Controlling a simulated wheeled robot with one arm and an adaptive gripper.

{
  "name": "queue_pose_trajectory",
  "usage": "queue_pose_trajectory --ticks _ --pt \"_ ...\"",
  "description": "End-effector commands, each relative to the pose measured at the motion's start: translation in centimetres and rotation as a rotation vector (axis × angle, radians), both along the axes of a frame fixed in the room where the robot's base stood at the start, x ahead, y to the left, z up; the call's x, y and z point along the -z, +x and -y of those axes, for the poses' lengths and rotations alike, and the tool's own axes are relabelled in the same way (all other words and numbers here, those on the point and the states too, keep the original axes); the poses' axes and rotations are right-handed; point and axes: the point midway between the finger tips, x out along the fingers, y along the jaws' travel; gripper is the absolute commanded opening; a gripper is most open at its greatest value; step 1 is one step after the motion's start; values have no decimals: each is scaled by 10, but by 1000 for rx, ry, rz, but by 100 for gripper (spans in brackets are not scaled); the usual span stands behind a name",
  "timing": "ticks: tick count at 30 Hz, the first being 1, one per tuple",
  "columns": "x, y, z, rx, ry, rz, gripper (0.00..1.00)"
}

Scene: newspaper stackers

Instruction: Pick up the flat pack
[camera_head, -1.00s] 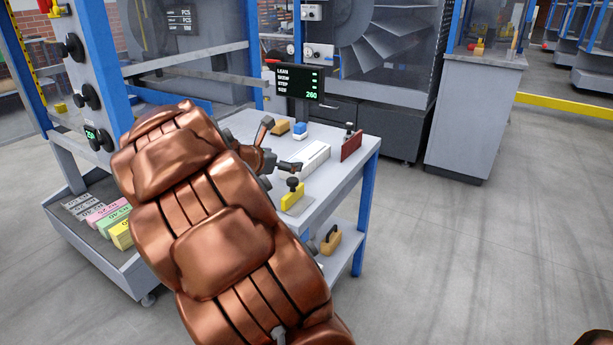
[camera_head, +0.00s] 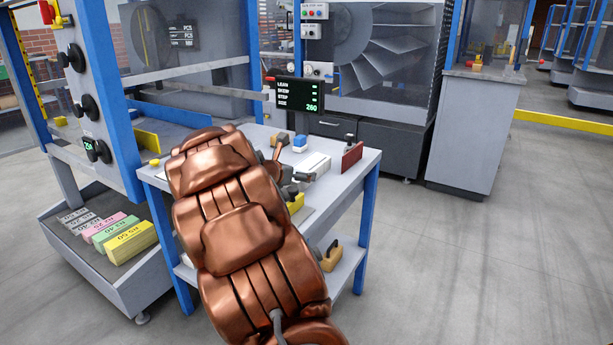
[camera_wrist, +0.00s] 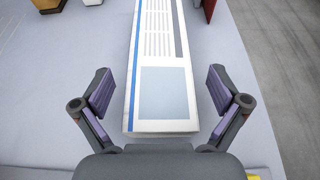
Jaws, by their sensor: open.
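A long white flat pack (camera_head: 314,165) lies on the grey side table. In the wrist view the flat pack (camera_wrist: 162,70) has a blue stripe along its left edge, a pale blue-grey panel at its near end and printed lines beyond. My gripper (camera_wrist: 160,92) is open, with one purple-padded finger on each side of the pack's near end and a gap on both sides. In the head view my gripper (camera_head: 288,180) is by the pack's near end, partly hidden by my copper-coloured arm. I cannot tell its exact height over the table.
A screen (camera_head: 298,93) stands behind. Coloured labelled bars (camera_head: 130,241) lie in a low tray at left. Floor at right is clear.

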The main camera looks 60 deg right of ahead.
Motion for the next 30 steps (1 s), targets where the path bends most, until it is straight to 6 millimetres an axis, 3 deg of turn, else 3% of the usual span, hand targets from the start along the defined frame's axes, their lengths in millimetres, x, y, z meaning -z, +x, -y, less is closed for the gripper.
queue_pose_trajectory --ticks 7,30 --pt "0 0 2 0 0 0 98" --pt "1 0 2 0 1 0 18"
